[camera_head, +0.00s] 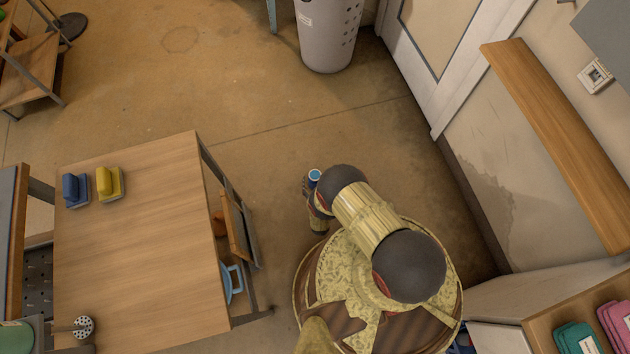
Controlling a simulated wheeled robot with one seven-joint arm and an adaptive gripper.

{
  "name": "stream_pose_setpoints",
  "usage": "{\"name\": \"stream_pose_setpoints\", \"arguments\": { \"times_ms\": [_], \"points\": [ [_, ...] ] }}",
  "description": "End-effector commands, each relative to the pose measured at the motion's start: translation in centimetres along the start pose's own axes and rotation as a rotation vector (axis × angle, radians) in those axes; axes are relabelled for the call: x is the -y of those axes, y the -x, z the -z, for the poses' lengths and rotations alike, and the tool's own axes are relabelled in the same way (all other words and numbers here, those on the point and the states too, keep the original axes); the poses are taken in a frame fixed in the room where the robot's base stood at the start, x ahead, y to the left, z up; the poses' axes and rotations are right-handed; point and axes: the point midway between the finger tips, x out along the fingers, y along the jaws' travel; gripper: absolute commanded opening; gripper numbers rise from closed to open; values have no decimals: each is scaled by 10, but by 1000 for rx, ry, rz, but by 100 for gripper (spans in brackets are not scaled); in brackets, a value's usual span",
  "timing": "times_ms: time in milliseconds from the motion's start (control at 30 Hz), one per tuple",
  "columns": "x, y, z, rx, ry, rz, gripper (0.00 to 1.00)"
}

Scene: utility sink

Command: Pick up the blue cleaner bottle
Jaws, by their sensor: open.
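I cannot make out a blue cleaner bottle for certain in the head view. A small round blue piece with a pale rim (314,176) shows beside the end of my arm; I cannot tell whether it is part of my arm. My gripper (311,195) is at the folded arm's end, above the floor right of the wooden table. It is small and partly hidden by my dark wrist joint, and its fingers are not clear. It is open, and nothing is seen held in it.
The wooden table (130,260) carries a blue brush (75,190) and a yellow brush (109,184). A light blue handled item (231,281) shows at its right side. A grey bin (328,35) stands at the back. A wooden wall shelf (560,140) is at right. The floor between is clear.

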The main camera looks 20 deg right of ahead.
Motion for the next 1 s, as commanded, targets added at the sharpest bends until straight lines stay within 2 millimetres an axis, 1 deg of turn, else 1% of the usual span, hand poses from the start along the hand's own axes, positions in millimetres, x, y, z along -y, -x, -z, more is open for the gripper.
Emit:
{"name": "stream_pose_setpoints", "arguments": {
  "times_ms": [300, 400, 600, 1000],
  "points": [
    [2, -42, -5, 0, -1, -1, 72],
    [1, -48, -4, 0, -1, -1, 72],
    [2, -48, -2, 1, 0, 1, 72],
    [2, -48, -2, 1, 0, 0, 50]
  ]
}}
